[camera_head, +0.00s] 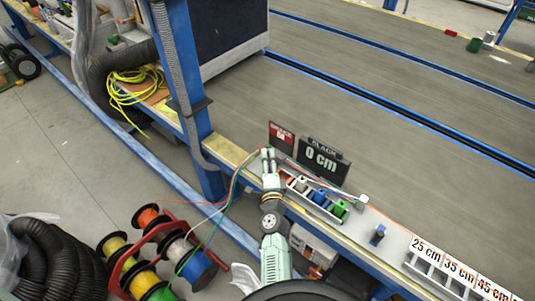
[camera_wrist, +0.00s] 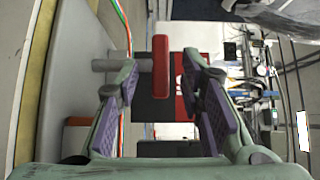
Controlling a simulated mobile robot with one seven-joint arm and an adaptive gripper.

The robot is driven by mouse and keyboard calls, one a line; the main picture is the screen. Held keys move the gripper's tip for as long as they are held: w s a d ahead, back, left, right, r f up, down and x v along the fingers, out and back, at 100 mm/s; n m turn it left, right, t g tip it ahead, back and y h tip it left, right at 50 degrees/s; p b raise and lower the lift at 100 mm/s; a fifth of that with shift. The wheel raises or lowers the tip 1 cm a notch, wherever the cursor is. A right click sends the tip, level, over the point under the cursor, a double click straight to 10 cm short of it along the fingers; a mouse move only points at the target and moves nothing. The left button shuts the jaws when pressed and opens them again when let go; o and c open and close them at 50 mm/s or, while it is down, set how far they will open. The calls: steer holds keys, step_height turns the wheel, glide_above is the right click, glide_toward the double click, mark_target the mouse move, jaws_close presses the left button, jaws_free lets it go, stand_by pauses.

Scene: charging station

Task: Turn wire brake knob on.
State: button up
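The wire brake knob, a red bar (camera_wrist: 161,66) on a grey shaft, shows in the wrist view. It appears between the fingertips of my gripper (camera_wrist: 163,84), which is open, with purple pads on both sides of the bar. I see no contact between pads and bar; how far ahead the bar lies is hard to tell. In the head view my gripper (camera_head: 267,156) is beside the red brake sign (camera_head: 281,134), at the bench's edge. The knob cannot be made out there.
A black display (camera_head: 323,158) reading "0 cm" stands right of the gripper. Coloured wires run past it to a white connector (camera_head: 362,199). Small spools (camera_head: 320,195) sit in a bench holder. A blue post (camera_head: 189,90) rises to the left, above large wire spools (camera_head: 198,268).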

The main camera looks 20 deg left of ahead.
steer(key=shift+v, duration=1.95)
